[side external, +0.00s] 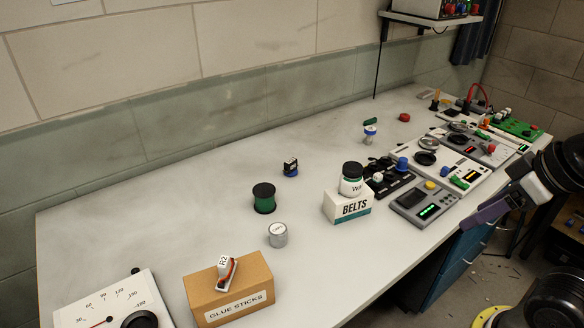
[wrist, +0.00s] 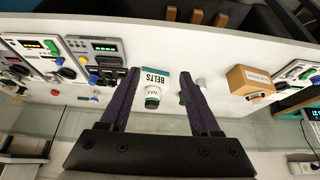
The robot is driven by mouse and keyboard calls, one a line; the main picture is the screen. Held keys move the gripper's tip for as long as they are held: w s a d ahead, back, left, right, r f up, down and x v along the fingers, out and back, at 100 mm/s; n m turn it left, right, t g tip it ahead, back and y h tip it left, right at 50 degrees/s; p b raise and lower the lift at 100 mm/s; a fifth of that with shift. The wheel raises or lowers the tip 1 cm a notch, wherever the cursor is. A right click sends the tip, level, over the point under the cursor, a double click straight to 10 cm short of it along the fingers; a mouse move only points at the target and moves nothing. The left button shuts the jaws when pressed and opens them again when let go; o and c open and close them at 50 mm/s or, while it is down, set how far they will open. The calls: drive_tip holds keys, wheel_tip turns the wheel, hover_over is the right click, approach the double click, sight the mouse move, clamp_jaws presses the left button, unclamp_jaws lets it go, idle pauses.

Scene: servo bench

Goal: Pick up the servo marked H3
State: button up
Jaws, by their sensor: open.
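No mark H3 can be read in either view. My gripper (side external: 466,224) is open and empty, off the bench's front edge at the right. In the wrist view my gripper (wrist: 160,72) has its fingers apart, with the belts box and jar seen between them, at a distance.
The belts box (side external: 347,207) carries a dark-lidded jar (side external: 351,180). A green spool (side external: 264,198) and a silver tin (side external: 278,235) stand left of it. Grey instruments (side external: 425,203) crowd the right. A dial meter (side external: 110,305) is front left. The back left bench is clear.

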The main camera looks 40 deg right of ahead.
drive_tip(key=o, duration=0.3)
